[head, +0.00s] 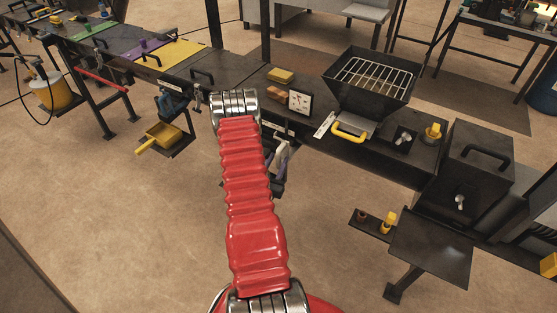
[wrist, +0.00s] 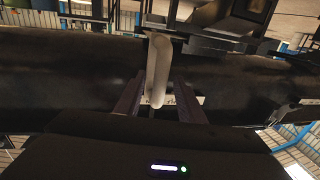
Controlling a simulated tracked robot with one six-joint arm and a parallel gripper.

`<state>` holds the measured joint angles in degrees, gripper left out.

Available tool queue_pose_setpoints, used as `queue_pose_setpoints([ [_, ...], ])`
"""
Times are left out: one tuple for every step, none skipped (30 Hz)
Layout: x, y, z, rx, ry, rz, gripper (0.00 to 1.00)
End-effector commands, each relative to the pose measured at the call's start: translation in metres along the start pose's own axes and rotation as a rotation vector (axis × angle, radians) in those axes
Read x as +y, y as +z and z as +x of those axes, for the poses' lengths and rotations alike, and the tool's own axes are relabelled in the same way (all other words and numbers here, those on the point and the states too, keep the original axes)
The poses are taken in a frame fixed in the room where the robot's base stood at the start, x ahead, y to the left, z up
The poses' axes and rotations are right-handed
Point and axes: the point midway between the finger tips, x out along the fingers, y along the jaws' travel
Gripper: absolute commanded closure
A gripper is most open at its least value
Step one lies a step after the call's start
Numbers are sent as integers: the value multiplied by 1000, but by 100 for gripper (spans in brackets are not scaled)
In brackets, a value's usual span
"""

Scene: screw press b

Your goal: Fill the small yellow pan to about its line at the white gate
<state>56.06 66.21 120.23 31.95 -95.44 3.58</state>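The small yellow pan (head: 165,134) sits on a low dark shelf at the left in the head view, its handle pointing left. Its inside is too small to tell any fill or line. A dark blue valve body (head: 172,104) is just above it. My gripper (head: 275,172) is right of the pan, beyond my red arm, partly hidden. In the wrist view my gripper (wrist: 157,103) is open, with a pale white handle (wrist: 158,72) showing between its fingers. Gaps show on both sides of the handle. I cannot tell whether it lies at fingertip depth. The white gate is not clearly identifiable.
A dark bench runs across, with a hopper with a wire rack (head: 372,80), a yellow handle (head: 349,132) and a yellow block (head: 281,75). A dark box (head: 468,175) and side plate (head: 431,245) stand right. The floor (head: 130,220) at front left is clear.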

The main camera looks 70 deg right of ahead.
Motion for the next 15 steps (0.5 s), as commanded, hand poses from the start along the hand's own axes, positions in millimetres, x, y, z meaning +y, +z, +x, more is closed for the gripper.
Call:
queue_pose_setpoints([
  [-1,0,-8,-1,-3,-1,64],
  [-1,0,-12,-2,-4,-2,64],
  [-1,1,-19,-3,-4,-3,64],
  [-1,1,-24,-2,-4,-2,64],
  [-1,1,-29,-2,-4,-2,64],
  [-1,1,-37,-3,-4,-2,64],
  [-1,1,-42,-2,-4,-3,64],
  [-1,1,-47,-2,-5,-3,64],
  [-2,1,-54,-3,-4,-2,64],
  [-2,1,-59,-3,-5,-2,64],
  [-1,1,-65,-2,-5,-3,64],
  [-1,1,-72,-1,-5,-3,64],
  [-2,1,-76,-2,-5,-2,64],
  [-1,1,-81,-2,-4,-3,64],
  [-2,1,-88,-2,-5,-2,64],
])
